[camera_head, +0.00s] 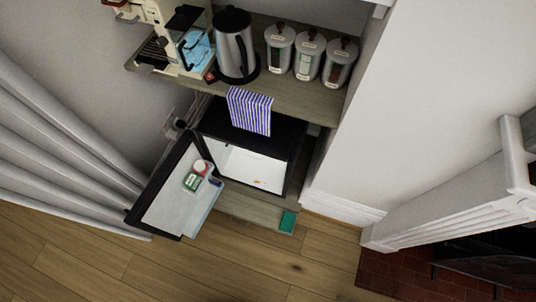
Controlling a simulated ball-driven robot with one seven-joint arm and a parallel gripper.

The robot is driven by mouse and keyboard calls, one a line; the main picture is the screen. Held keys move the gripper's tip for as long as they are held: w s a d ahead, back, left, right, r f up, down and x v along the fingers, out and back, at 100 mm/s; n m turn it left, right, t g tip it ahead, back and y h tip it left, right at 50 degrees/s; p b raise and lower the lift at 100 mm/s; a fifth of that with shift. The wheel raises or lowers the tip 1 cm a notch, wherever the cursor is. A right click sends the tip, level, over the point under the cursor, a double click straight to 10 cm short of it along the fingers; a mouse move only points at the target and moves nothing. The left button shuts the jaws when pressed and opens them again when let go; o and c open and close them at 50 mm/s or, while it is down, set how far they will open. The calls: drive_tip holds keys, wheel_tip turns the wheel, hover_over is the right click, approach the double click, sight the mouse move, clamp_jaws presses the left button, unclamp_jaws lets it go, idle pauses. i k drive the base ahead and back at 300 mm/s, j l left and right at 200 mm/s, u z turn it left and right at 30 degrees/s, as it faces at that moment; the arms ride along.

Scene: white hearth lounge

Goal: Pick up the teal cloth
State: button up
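A small flat teal piece (288,221), which looks like the teal cloth, lies at the right end of a low wooden ledge (245,209) in front of the open mini fridge (247,168). It is small in the picture, so its folds cannot be made out. My gripper is not in view.
The fridge door (158,211) stands open to the left, with several small items on it. A blue-and-white striped cloth (249,111) hangs from the shelf (296,97) above, which holds a kettle (235,47), canisters (308,54) and a coffee machine. The wooden floor (230,270) in front is clear.

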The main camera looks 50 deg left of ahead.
sight(286, 223)
drive_tip(key=k+u, duration=0.3)
drive_tip(key=k, duration=0.35)
drive_tip(key=k+j+u, duration=0.3)
drive_tip(key=k, duration=0.3)
drive_tip(key=k+j, duration=0.15)
drive_tip(key=k, duration=0.35)
drive_tip(key=i+l, duration=0.2)
drive_tip(key=i, duration=0.4)
drive_tip(key=i+l, duration=0.2)
drive_tip(key=i, duration=0.35)
drive_tip(key=i+l, duration=0.2)
drive_tip(key=i, duration=0.4)
drive_tip(key=i+l, duration=0.2)
drive_tip(key=i, duration=0.35)
